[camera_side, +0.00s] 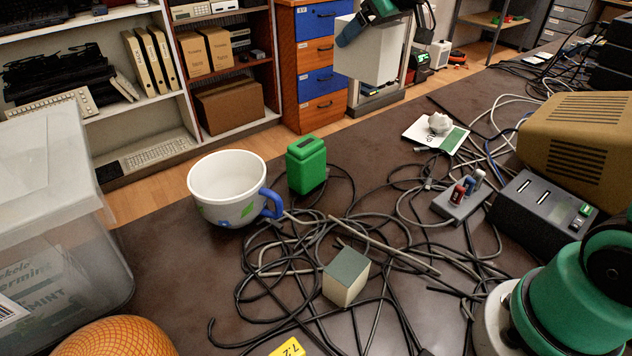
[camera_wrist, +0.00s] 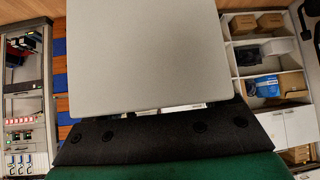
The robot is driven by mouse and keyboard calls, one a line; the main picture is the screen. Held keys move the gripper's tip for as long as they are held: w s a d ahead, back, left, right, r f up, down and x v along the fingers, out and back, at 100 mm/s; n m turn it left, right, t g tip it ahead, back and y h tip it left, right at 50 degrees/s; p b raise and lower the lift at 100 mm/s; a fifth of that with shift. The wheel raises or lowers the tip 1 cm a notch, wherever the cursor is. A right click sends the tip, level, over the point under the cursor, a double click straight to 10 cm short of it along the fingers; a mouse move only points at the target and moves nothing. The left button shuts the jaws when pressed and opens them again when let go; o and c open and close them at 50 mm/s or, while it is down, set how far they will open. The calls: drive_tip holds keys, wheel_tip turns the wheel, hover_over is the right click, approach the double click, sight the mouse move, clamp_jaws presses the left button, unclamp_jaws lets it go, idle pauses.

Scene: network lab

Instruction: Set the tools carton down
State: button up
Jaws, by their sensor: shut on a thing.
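A plain pale grey-white carton (camera_side: 370,52) hangs in the air at the top of the side view; I take it as the tools carton, though no label shows. It also fills the upper middle of the wrist view (camera_wrist: 145,55). My gripper (camera_side: 384,14), dark with green parts, is shut on the carton at its upper end. It is partly cut off by the top of the side view. In the wrist view the dark gripper body (camera_wrist: 150,135) lies just below the carton. No contact between the carton and the desk (camera_side: 385,120) shows.
On the desk stand a white mug (camera_side: 228,185) with a blue handle, a green container (camera_side: 306,165), a small cube (camera_side: 346,277), a black device (camera_side: 545,205) and a beige case (camera_side: 580,135). Tangled cables (camera_side: 300,250) cover the middle. A clear bin (camera_side: 60,200) stands left.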

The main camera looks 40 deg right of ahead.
drive_tip(key=s+a+n+g+y, duration=0.2)
drive_tip(key=s+a+n, duration=0.2)
drive_tip(key=a, duration=0.7)
drive_tip(key=s+a+n+g+y, duration=0.2)
drive_tip(key=s+a+n+y, duration=0.15)
drive_tip(key=a, duration=0.85)
drive_tip(key=s+a+n+g+y, duration=0.1)
drive_tip(key=s+a+n+y, duration=0.2)
drive_tip(key=a, duration=0.8)
drive_tip(key=shift+n+h, duration=0.65)
drive_tip(key=shift+h, duration=0.1)
wheel_tip(320, 180, down, 20)
drive_tip(key=shift+s+d+r, duration=0.1)
drive_tip(key=o, duration=1.4)
drive_tip(key=shift+c, duration=0.2)
